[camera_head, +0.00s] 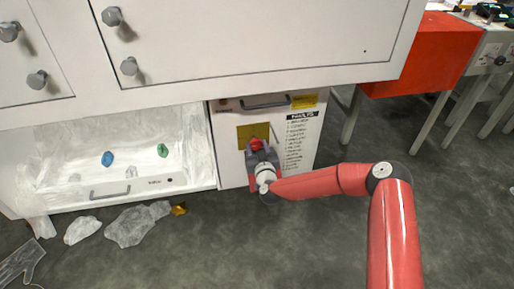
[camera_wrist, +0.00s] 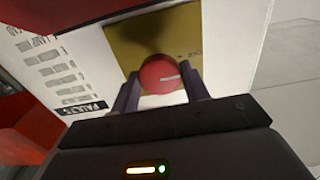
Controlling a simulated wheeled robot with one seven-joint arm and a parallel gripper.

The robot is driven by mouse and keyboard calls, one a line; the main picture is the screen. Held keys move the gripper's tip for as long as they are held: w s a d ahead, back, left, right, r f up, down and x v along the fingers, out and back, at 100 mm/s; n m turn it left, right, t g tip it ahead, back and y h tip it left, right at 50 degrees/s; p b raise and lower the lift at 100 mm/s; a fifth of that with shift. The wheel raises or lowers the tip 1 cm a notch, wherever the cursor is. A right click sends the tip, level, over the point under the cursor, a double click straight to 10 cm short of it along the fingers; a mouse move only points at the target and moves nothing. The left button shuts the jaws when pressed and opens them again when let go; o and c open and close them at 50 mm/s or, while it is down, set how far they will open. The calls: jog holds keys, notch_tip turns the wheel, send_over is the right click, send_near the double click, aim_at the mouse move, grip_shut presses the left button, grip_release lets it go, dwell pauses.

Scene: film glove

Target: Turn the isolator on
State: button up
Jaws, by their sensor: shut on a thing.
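The isolator is a round red knob (camera_wrist: 163,75) with a pale line mark on its face, set on a brass-yellow plate (camera_wrist: 150,38) on the front of a white cabinet. In the head view the red knob (camera_head: 256,144) shows just above my gripper (camera_head: 260,150), on the yellow plate (camera_head: 246,131). In the wrist view my gripper (camera_wrist: 160,92) has one dark finger on each side of the knob and is shut on it. The plate's lettering is too blurred to read, so the knob's setting cannot be told.
A handle (camera_head: 265,102) and a printed label list (camera_head: 294,140) are on the same cabinet front. A white overhanging cabinet (camera_head: 250,45) is above. An open tray (camera_head: 75,170) is at left. Gloves and crumpled film (camera_head: 130,225) lie on the floor. A red box (camera_head: 425,55) stands at right.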

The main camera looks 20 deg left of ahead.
jog(key=shift+f+m+b, duration=0.1)
jog(key=shift+m+b, duration=0.3)
jog(key=shift+b, duration=0.1)
jog(key=m+b, duration=0.3)
jog(key=shift+f, duration=0.1)
jog(key=m+b, duration=0.5)
jog(key=m, duration=0.1)
jog(key=m+b, duration=0.2)
jog(key=m, duration=0.2)
jog(key=shift+b, duration=0.35)
jog(key=m, duration=0.4)
jog(key=shift+b, duration=0.35)
jog(key=shift+m, duration=0.3)
jog(key=o, duration=1)
jog(key=shift+r, duration=0.2)
